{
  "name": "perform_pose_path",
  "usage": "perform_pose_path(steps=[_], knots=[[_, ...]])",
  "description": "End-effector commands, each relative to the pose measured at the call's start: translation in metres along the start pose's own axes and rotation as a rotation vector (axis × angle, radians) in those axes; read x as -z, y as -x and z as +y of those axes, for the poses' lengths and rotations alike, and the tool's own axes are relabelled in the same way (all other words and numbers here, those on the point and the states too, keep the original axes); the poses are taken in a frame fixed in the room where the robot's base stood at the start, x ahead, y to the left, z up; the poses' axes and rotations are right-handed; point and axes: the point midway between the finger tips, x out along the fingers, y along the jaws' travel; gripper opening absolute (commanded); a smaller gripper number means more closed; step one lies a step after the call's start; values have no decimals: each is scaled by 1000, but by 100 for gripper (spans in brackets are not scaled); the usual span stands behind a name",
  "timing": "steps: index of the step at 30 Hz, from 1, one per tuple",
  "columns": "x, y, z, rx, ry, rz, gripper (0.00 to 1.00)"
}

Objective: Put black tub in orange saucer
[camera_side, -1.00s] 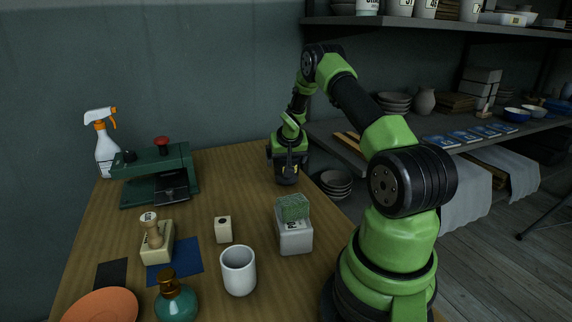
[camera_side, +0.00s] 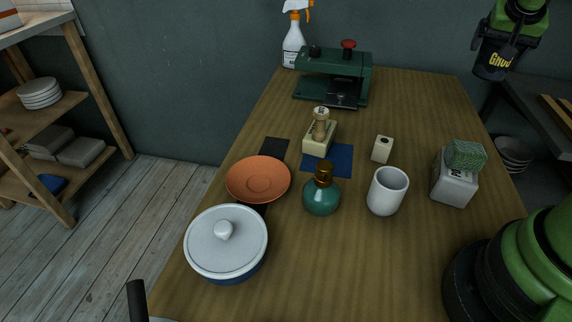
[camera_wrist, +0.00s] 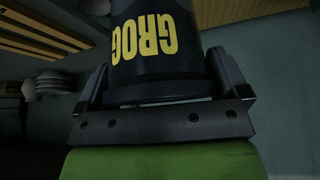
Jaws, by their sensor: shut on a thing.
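My gripper (camera_side: 503,40) is at the upper right of the side view, shut on the black tub (camera_side: 492,62). The tub has yellow lettering reading "GROG" and appears off the tabletop, by its far right corner. In the wrist view the tub (camera_wrist: 150,50) sits between both fingers of my gripper (camera_wrist: 160,85), its lettering upside down in the picture. The orange saucer (camera_side: 259,180) lies on the table's left side, empty, with a shallow ringed centre. It is well left of and nearer the side camera than my gripper.
Around the saucer are a lidded pot (camera_side: 226,245), a teal bottle (camera_side: 321,195), a stamp on a block (camera_side: 320,135) and a white cup (camera_side: 387,191). A grey container with a green sponge (camera_side: 456,178) stands right. A green press (camera_side: 333,75) and spray bottle (camera_side: 293,45) stand behind.

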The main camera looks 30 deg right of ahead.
Motion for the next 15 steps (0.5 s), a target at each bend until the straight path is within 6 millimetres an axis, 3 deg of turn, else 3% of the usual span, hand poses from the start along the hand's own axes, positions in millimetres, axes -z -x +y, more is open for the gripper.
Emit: perform_pose_path(steps=[2,8,11,15], knots=[[8,13,0,1,-1,7,59],[-1,14,-44,47,81,0,59],[-7,17,-70,75,130,0,59],[-22,26,-120,131,228,0,59]])
